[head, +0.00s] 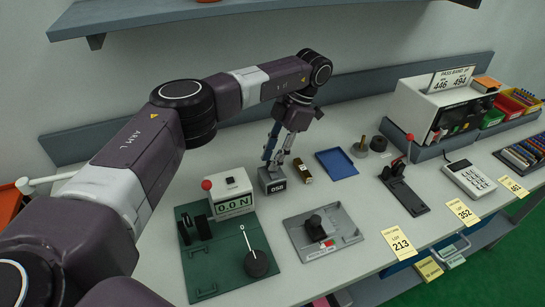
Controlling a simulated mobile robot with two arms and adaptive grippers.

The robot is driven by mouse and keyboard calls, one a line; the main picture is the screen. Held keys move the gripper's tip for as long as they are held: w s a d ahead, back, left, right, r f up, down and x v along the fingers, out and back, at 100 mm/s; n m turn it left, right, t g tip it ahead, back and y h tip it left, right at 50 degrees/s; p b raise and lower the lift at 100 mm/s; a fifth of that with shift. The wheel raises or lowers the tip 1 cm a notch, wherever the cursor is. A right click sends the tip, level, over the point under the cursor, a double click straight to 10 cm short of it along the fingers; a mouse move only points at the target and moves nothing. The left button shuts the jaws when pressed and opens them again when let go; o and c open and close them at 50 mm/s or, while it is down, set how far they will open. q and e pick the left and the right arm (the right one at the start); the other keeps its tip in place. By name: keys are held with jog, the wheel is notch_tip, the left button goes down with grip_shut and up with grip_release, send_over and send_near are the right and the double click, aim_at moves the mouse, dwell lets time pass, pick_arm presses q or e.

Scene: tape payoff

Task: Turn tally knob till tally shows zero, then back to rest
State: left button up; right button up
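The tally (276,185) is a small dark grey box on the bench, and its display seems to read 058. My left gripper (276,161) points down at the top back of the tally, with its fingers at or just above it. The tally knob cannot be made out; the fingers cover that part of the tally. Whether the fingers are closed on anything is too small to tell. My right gripper is out of view.
A force gauge reading 0.0 N (234,203) on a green plate (201,275) is left-front. A grey fixture (345,224) is in front, a blue tray (337,163) right. The bench between them is clear.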

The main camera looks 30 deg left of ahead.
pick_arm(q)
jog(key=shift+r, duration=0.1)
jog(key=v, duration=0.7)
jog(key=shift+w+r, duration=0.2)
jog(key=shift+r, duration=0.15)
